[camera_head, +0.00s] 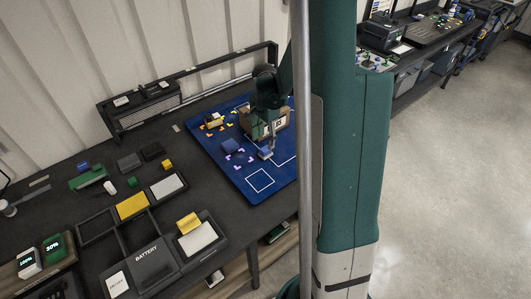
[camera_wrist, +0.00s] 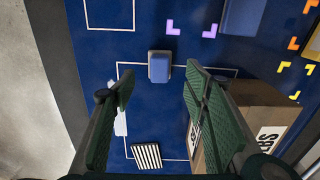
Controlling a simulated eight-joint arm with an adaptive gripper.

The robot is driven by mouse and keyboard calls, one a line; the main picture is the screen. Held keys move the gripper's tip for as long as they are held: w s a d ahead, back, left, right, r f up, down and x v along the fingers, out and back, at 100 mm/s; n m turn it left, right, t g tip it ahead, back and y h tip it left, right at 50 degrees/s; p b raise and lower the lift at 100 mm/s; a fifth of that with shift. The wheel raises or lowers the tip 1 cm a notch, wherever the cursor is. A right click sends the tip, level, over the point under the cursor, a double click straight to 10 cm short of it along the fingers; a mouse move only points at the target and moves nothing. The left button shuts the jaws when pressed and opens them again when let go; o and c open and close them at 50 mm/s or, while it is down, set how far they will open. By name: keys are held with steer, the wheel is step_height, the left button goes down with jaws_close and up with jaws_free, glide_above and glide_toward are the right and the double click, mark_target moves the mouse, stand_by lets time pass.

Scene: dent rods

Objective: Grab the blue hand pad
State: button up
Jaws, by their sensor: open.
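A brown cardboard box (camera_wrist: 243,115) stands close to my right finger in the wrist view. A striped tile (camera_wrist: 146,156) lies below between the fingers. A yellow item (camera_head: 213,119) is further back. Trays and a battery station (camera_head: 150,262) fill the left table.

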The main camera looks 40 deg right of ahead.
mark_target(266, 148)
steer(key=shift+f, duration=1.25)
steer(key=shift+f, duration=0.1)
steer(key=shift+d+f, duration=0.2)
steer(key=shift+f, duration=2.3)
steer(key=c, duration=1)
